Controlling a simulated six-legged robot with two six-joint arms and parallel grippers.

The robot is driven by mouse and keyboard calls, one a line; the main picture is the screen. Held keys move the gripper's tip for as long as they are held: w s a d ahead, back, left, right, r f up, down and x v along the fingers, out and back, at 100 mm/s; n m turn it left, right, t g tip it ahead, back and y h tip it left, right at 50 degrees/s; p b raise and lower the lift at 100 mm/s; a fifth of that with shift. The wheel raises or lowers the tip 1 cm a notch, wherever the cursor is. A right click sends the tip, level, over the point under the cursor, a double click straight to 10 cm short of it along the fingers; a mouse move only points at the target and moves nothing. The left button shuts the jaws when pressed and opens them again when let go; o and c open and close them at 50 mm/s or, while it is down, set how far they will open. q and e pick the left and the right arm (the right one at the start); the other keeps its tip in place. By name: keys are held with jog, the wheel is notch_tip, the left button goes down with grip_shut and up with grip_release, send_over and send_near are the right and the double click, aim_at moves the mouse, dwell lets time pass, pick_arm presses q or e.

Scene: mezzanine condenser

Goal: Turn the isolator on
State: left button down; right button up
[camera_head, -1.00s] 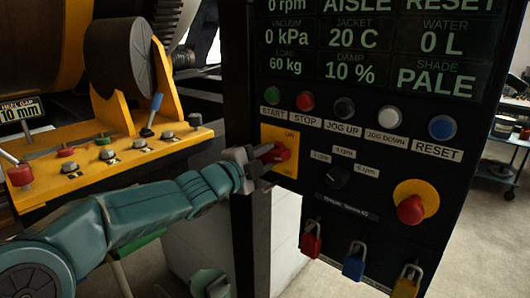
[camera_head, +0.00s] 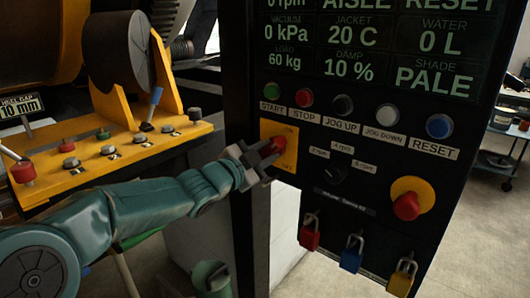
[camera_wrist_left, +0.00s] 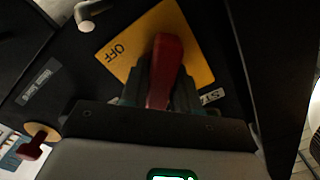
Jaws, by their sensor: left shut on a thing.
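The isolator is a yellow plate (camera_head: 290,160) with a red handle (camera_head: 279,145) on the black panel, left of the selector knob. Small lettering marks the plate's top and bottom. My left gripper (camera_head: 262,155) is shut on the red handle, which tilts up to the right in the head view. In the left wrist view the red handle (camera_wrist_left: 165,70) stands between the fingers (camera_wrist_left: 160,95), and the word OFF reads on the yellow plate (camera_wrist_left: 120,55) to its left. The other label is hidden there. My right gripper is in neither view.
A row of push buttons (camera_head: 343,104) runs above the isolator. A selector knob (camera_head: 335,172) and a red emergency button (camera_head: 406,205) sit to the right. Coloured padlocks (camera_head: 351,254) hang below. A yellow machine bench (camera_head: 110,160) stands at the left.

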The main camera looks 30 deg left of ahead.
pick_arm(q)
jog(key=shift+r, duration=0.15)
jog(key=c, duration=0.9)
grip_release()
jog(key=s, duration=1)
jog(key=s+a+b, duration=0.1)
jog(key=s, duration=0.5)
jog(key=shift+s+a, duration=0.1)
